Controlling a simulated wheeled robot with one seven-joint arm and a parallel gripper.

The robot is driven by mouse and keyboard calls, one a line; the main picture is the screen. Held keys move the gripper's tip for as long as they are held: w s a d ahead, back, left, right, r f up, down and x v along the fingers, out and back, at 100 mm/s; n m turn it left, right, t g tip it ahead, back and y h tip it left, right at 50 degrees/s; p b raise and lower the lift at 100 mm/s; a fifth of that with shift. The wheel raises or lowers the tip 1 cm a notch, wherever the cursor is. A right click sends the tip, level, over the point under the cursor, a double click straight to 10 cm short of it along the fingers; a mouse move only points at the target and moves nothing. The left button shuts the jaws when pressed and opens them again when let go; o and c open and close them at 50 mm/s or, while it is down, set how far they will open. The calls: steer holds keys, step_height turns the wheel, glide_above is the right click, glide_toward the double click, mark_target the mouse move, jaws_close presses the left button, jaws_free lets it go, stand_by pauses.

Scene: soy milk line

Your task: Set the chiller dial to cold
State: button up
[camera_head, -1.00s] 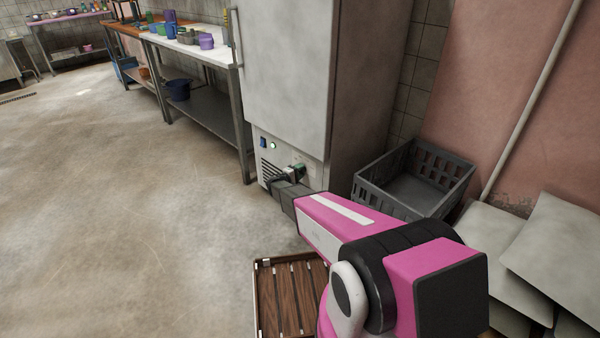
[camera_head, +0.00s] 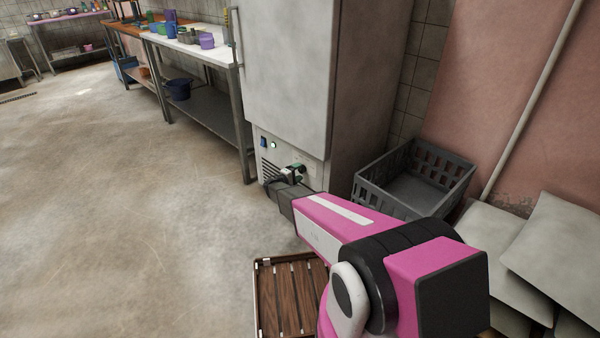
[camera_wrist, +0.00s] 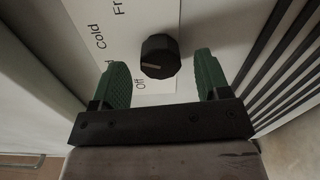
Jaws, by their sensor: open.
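The chiller (camera_head: 290,70) is a tall grey cabinet with a control panel low on its front. In the wrist view its dial (camera_wrist: 160,56) is a round black knob on a white label plate (camera_wrist: 151,18). The plate reads "Off", "Cold" and a cut-off "Fr"; another word is mostly hidden by the left finger. The knob's pale mark points left, toward that hidden word, below "Cold". My gripper (camera_wrist: 160,74) is open, with one green finger on each side of the knob and visible gaps between. In the head view my gripper (camera_head: 287,176) is at the panel.
Dark vent slats (camera_wrist: 283,65) lie right of the dial. A wooden slatted pallet (camera_head: 288,290) lies in front. A steel table (camera_head: 200,50) stands left; floor there is clear.

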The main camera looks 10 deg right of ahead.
steer(key=v, duration=0.9)
steer(key=s+d+r+m+g+y, duration=0.35)
steer(key=s+d+g, duration=0.2)
steer(key=s, duration=0.35)
steer(key=s+d+r+m+g+y, duration=0.2)
steer(key=s+d+r+g, duration=0.3)
steer(key=s, duration=0.3)
steer(key=s+a+r+m+y, duration=0.1)
steer(key=s+r+y, duration=0.3)
steer(key=s, duration=0.3)
steer(key=s+a+r+m+y, duration=0.1)
steer(key=s+r+m+y, duration=0.1)
steer(key=s+r+y, duration=0.2)
steer(key=s+y, duration=0.1)
steer(key=s, duration=0.2)
steer(key=shift+r, duration=0.3)
